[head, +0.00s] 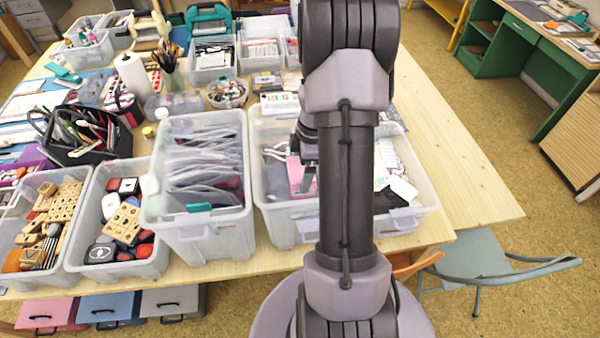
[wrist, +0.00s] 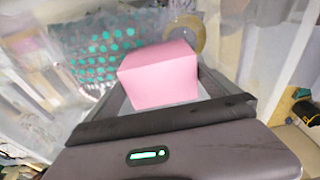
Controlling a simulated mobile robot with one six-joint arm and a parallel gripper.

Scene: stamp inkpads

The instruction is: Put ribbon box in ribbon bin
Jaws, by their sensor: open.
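A plain pink box (wrist: 158,78), which I take for the ribbon box, lies between the two fingers of my gripper (wrist: 165,92) in the wrist view. The jaws are open, and I cannot tell whether either finger touches the box. In the head view, the pink box (head: 295,170) shows partly beside my gripper (head: 303,178), inside or just above a clear plastic bin (head: 283,228) at the table's front edge. My arm hides much of this bin. I see no label that marks a ribbon bin.
A teal-dotted item (wrist: 105,60) and a tape roll (wrist: 185,35) are close to the box. A tall clear bin of plastic sleeves (head: 208,225) stands left, then a bin of stamps (head: 120,262). The table's right end (head: 465,170) is bare.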

